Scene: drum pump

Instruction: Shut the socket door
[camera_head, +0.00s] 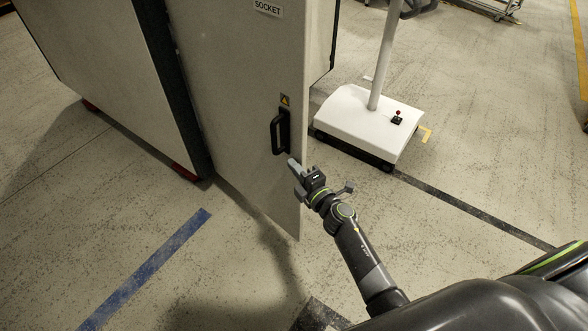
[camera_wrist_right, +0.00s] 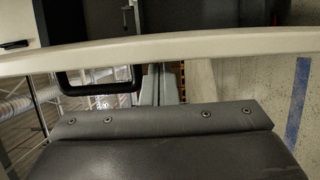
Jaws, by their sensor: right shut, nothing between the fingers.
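The socket door (camera_head: 233,100) is a tall pale grey panel with a "SOCKET" label near its top. It stands open, swung out from the cabinet. Its black handle (camera_head: 281,132) is near the free edge. In the wrist view the door (camera_wrist_right: 200,45) shows as a pale band across the picture, with the handle (camera_wrist_right: 96,84) left of the fingers. My right gripper (camera_head: 293,164) is shut and empty, just below the handle by the door's free edge. Its fingertips (camera_wrist_right: 161,80) point at the door; I cannot tell whether they touch it. My left gripper is not in view.
The cabinet body (camera_head: 95,65) stands at the left. A white wheeled base with a pole (camera_head: 350,115) stands right of the door. A blue floor line (camera_head: 150,265) lies at the lower left. The floor in front of the door is clear.

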